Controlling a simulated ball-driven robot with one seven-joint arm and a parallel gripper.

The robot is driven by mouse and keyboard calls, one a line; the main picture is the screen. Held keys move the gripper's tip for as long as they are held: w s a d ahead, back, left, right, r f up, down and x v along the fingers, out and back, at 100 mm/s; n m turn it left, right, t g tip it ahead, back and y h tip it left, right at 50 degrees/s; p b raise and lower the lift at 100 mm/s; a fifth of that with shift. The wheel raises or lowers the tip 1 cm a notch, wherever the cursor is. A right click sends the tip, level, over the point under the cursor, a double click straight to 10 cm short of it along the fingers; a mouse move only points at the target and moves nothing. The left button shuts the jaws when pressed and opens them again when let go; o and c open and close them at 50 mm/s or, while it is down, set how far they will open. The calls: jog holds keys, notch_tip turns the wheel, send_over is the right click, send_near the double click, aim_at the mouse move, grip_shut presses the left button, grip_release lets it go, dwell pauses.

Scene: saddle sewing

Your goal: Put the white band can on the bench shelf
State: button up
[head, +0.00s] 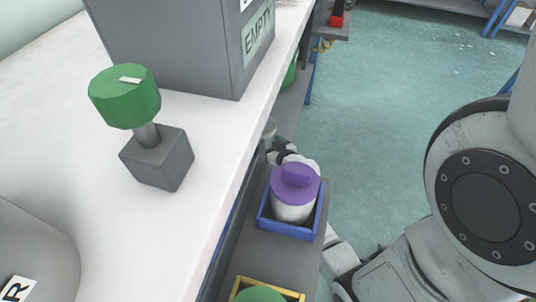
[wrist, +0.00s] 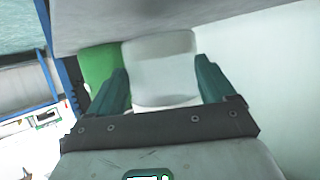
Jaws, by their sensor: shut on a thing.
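A pale white can (wrist: 160,70) sits between the two teal fingers of my gripper (wrist: 163,78) in the wrist view. The gripper is shut on it. Its band cannot be made out. In the head view my gripper (head: 272,143) is low beside the bench's right edge, partly hidden behind the purple-lidded can. A small pale piece of what seems to be the held can (head: 269,128) shows there. The bench shelf lies under the white bench top (head: 215,150) and is mostly hidden in the head view. A grey slab (wrist: 200,12) crosses the top of the wrist view.
A white can with a purple lid (head: 295,190) stands in a blue tray (head: 288,231). A yellow tray (head: 268,283) holds a green-topped thing. A green thing (wrist: 98,65) is beside the held can. A grey box (head: 180,50) and green knob (head: 125,97) stand on the bench.

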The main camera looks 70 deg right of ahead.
jog(key=shift+w+d+f, duration=0.25)
jog(key=shift+w+f, duration=0.05)
jog(key=shift+f, duration=0.1)
jog(key=shift+f+b, duration=0.95)
jog(key=shift+f, duration=0.5)
jog(key=shift+f, duration=0.2)
jog(key=o, duration=0.9)
jog(key=shift+o, duration=0.2)
jog(key=shift+s+a+r, duration=0.15)
jog(key=shift+a+r, duration=0.05)
jog(key=shift+r, duration=0.1)
jog(key=p+v, duration=0.4)
jog(key=v, duration=0.7)
jog(key=shift+s+a, duration=0.15)
jog(key=shift+r, duration=0.1)
